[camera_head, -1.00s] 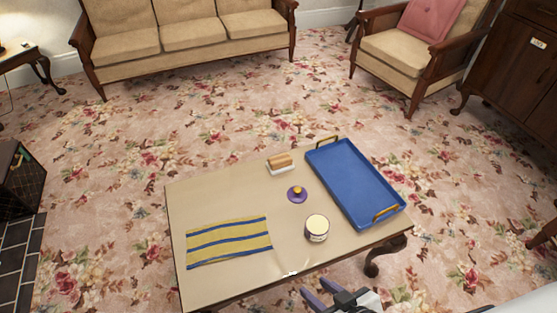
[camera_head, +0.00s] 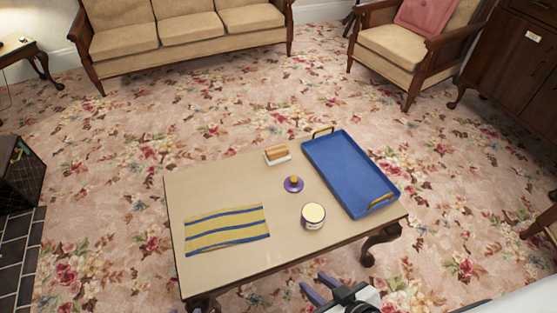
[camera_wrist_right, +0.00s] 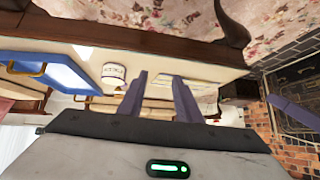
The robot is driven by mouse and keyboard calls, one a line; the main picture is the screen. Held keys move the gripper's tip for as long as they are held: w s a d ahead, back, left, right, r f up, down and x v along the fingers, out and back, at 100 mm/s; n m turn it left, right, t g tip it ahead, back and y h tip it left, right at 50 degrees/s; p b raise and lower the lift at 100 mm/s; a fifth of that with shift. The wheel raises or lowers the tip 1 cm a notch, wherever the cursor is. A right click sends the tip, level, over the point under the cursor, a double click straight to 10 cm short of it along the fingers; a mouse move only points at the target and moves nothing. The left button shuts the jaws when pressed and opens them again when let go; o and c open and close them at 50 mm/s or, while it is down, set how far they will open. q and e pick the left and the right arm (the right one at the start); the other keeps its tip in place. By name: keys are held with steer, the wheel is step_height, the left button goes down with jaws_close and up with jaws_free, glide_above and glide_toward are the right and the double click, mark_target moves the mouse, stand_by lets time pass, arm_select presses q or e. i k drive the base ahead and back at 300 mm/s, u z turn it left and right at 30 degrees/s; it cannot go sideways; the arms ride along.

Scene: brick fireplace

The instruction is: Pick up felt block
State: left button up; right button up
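A small block with an orange-tan top and a white base (camera_head: 277,153), which looks like the felt block, lies near the far edge of the low table (camera_head: 236,279). My right gripper (camera_head: 315,281) is open and empty in front of the table's near edge, well short of the block. Its two purple fingers stand apart in the right wrist view (camera_wrist_right: 160,77).
On the table are a blue tray (camera_head: 350,170) with brass handles, a purple disc with a yellow knob (camera_head: 293,184), a white tub (camera_head: 313,216) and a yellow-and-blue striped cloth (camera_head: 227,229). A sofa (camera_head: 190,35) and armchair (camera_head: 400,45) stand beyond open carpet.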

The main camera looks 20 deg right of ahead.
mark_target(278, 154)
steer(key=k, duration=1.55)
steer(key=u, duration=1.15)
steer(key=i, duration=5.3)
steer(key=z, duration=3.35)
steer(key=i, duration=1.45)
